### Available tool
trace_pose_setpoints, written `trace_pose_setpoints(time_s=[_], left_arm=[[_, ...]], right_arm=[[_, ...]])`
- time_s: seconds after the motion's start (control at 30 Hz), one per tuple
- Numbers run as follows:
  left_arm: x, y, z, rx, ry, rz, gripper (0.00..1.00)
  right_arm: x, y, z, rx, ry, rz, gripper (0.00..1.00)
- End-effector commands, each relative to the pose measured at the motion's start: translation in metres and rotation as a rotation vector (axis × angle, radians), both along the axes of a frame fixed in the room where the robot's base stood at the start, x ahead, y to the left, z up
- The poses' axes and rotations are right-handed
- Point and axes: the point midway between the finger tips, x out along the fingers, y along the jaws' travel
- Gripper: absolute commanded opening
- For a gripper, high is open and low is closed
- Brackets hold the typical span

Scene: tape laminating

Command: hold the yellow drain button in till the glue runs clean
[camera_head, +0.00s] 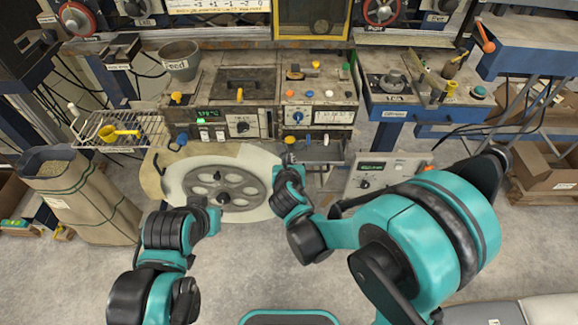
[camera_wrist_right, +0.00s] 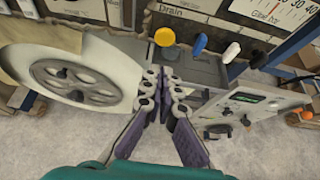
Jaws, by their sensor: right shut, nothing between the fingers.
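The yellow drain button (camera_wrist_right: 165,37) shows in the right wrist view under a "Drain" label on the machine's front. My right gripper (camera_wrist_right: 164,76) is shut and empty, pointing at the machine front. Its fingertips are just below the button in that view, with a gap between them. No glue flow is visible.
A grey spoked wheel (camera_head: 225,188) on a pale disc lies left of my right gripper. Blue (camera_wrist_right: 200,44) and white (camera_wrist_right: 231,52) knobs are right of the button. A control box (camera_head: 385,172) stands at right. A wire rack (camera_head: 125,130) and paper sack (camera_head: 82,195) are at left.

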Motion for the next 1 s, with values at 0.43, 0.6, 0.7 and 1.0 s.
trace_pose_setpoints(time_s=[0.43, 0.6, 0.7, 1.0], left_arm=[[0.000, 0.000, -0.019, 0.000, 0.000, 0.000, 0.00], [0.000, 0.000, -0.020, 0.000, 0.000, 0.000, 0.00], [0.000, 0.000, -0.019, 0.000, 0.000, 0.000, 0.00], [0.000, 0.000, -0.022, 0.000, 0.000, 0.000, 0.00]], right_arm=[[0.065, -0.001, -0.017, 0.000, 0.000, -0.001, 0.00], [0.069, -0.001, -0.016, 0.001, 0.000, 0.000, 0.00], [0.069, -0.001, -0.016, 0.001, 0.000, 0.000, 0.00], [0.082, -0.001, -0.017, 0.002, 0.000, -0.001, 0.00]])
